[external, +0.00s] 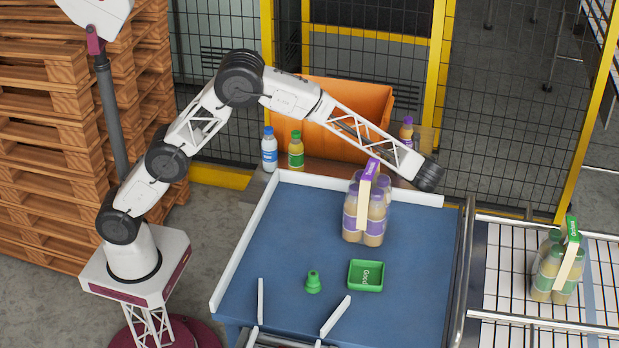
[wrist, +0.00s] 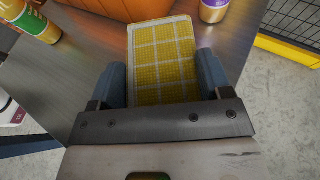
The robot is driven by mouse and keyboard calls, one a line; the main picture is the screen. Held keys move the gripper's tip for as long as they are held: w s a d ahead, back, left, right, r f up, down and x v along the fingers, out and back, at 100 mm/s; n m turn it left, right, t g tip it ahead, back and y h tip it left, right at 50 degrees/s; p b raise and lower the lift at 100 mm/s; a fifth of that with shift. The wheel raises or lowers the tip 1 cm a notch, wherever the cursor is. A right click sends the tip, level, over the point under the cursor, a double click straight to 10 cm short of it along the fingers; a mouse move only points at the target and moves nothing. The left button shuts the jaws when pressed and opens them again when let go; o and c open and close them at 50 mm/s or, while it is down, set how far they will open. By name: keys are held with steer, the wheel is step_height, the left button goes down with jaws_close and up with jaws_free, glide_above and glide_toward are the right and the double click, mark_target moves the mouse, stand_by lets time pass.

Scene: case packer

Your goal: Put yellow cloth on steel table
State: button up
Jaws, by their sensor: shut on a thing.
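The yellow cloth (wrist: 163,40) is a flat rectangle with a pale grid and light edges in the wrist view. My gripper (wrist: 162,66) is shut on it, with one blue-grey finger at each side. The cloth reaches out beyond the fingertips, over the grey steel table (wrist: 88,58). I cannot tell whether it touches the surface. In the external view a dull yellow patch, apparently the cloth (external: 426,138), shows just above my black wrist joint, which hides my fingers there. The steel table stands behind the blue worktop, mostly covered by other things.
An orange bin (external: 345,105) stands on the steel table, with a blue-labelled bottle (external: 269,150), a green-capped bottle (external: 296,152) and a purple-capped bottle (external: 406,132). The blue worktop (external: 270,240) holds a purple-labelled bottle pack (external: 373,225) and a green tray (external: 366,262). A yellow-framed fence stands behind.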

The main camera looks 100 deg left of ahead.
steer(key=shift+f, duration=2.75)
steer(key=shift+f, duration=1.85)
steer(key=shift+f, duration=0.15)
steer(key=o, duration=0.9)
